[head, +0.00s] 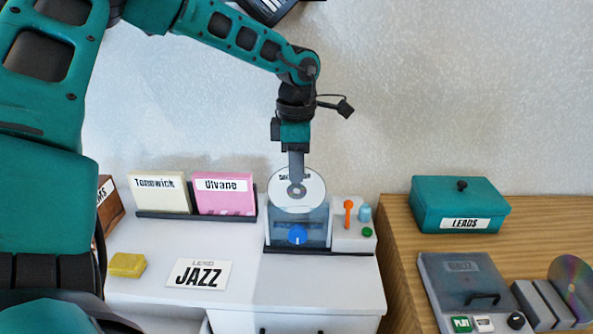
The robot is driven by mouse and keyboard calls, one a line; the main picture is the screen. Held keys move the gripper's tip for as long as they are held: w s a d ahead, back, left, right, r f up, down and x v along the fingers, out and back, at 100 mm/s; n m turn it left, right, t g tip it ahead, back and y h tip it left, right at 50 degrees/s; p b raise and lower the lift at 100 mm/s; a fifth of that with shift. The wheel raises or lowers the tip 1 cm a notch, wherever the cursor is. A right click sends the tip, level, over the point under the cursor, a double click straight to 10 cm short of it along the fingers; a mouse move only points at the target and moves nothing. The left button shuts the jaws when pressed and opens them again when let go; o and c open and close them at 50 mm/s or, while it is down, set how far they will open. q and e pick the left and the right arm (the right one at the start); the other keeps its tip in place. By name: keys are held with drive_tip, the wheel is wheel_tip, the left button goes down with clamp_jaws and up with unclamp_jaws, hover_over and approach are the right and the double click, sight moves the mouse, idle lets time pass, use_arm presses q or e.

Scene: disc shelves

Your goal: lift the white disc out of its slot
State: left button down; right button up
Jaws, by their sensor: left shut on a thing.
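The white disc (312,198) stands upright, its lower edge at or just inside the top of a translucent blue-grey slot holder (283,237) with a blue knob. I cannot tell how deep the lower edge sits. My left gripper (296,176) comes down from above and is shut on the disc. Its finger covers the upper middle of the disc and part of the printed label. My right gripper is not in view.
Right of the holder is a grey panel (343,240) with an orange lever. A cream case (160,203) and a pink case (224,208) stand to the left. A sponge (127,265) and JAZZ card (198,273) lie in front. A teal box (460,190) is at right.

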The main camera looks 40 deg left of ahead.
use_arm(q)
drive_tip(key=shift+r+p, duration=0.6)
drive_tip(key=shift+r, duration=0.8)
drive_tip(key=shift+r+p, duration=0.3)
drive_tip(key=shift+r, duration=0.9)
